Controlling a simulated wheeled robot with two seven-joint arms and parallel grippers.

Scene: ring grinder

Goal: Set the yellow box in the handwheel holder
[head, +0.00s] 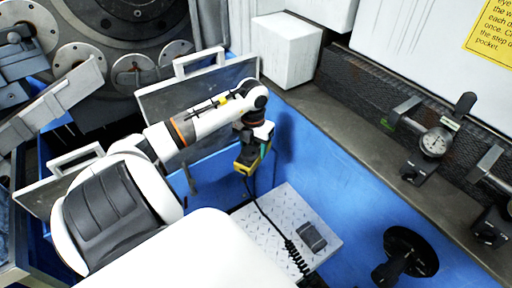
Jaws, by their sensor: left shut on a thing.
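The yellow box (248,162) is small, with yellow and dark faces, and hangs below my left gripper (256,140). My left gripper is shut on it, and its fingers partly hide it. A black cable, coiled in its lower part, runs down from the box. A small dark block-like piece (312,237) sits on a silver tread plate (283,212) below and to the right of the box. It may be the handwheel holder, but I cannot tell for sure. The box is apart from it, up and to the left. My right gripper is not in view.
A blue wall (330,185) runs behind the plate. A black handwheel (410,252) stands at the lower right. A dial gauge (435,143) and clamps sit on the ledge at the right. Grey panels with handles (190,100) and grinder parts fill the left.

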